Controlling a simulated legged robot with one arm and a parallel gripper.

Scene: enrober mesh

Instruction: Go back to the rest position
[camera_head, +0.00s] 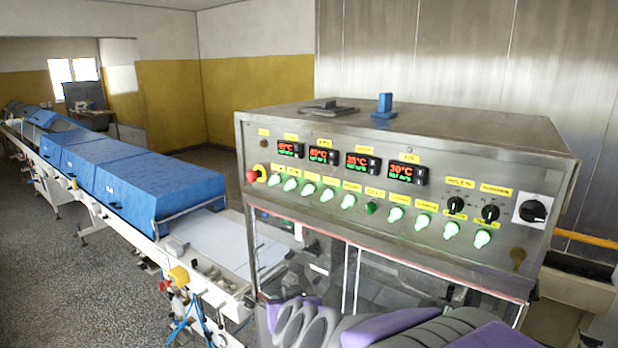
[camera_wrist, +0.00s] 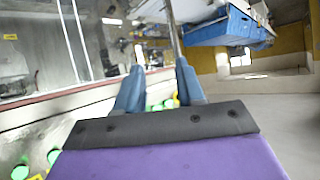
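My gripper (camera_wrist: 159,68) shows in the wrist view as two blue-grey fingers standing apart, with nothing between them. Behind and beside the fingers are green buttons of the control panel, and the picture there is tilted. In the head view my purple and grey arm is folded low at the bottom edge, in front of the machine's clear lower doors. I cannot make out the fingertips in the head view. I cannot tell how far the fingers are from the panel.
The steel control cabinet (camera_head: 290,200) carries green buttons, black knobs, a red emergency stop (camera_head: 252,176) and lit temperature displays. A blue piece (camera_head: 384,106) stands on top. A conveyor with blue covers (camera_head: 135,178) runs away at left.

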